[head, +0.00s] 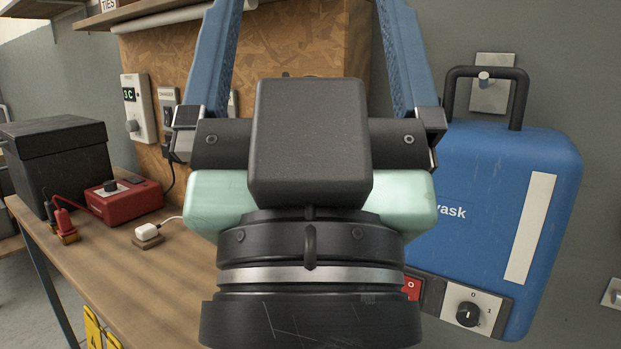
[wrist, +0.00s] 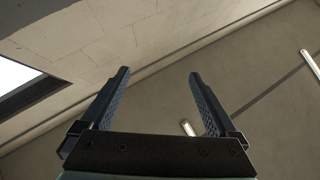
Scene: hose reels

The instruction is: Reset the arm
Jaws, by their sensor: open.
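My gripper (wrist: 158,82) fills the middle of the head view, close to the camera. Its two blue ridged fingers stand wide apart and point upward, running out of the top of the head view. In the wrist view both fingers show whole, with nothing between them. Beyond them are only a pale block wall (wrist: 110,50) and the ceiling (wrist: 265,75) with light strips. The gripper touches nothing that I can see. My arm below the wrist is out of view.
A wooden bench (head: 160,270) at left carries a black lidded box (head: 60,165), a red device (head: 125,200) with leads and a white plug (head: 147,232). A chipboard panel (head: 200,60) stands behind. A blue case (head: 490,215) hangs on the wall at right, partly hidden by my gripper.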

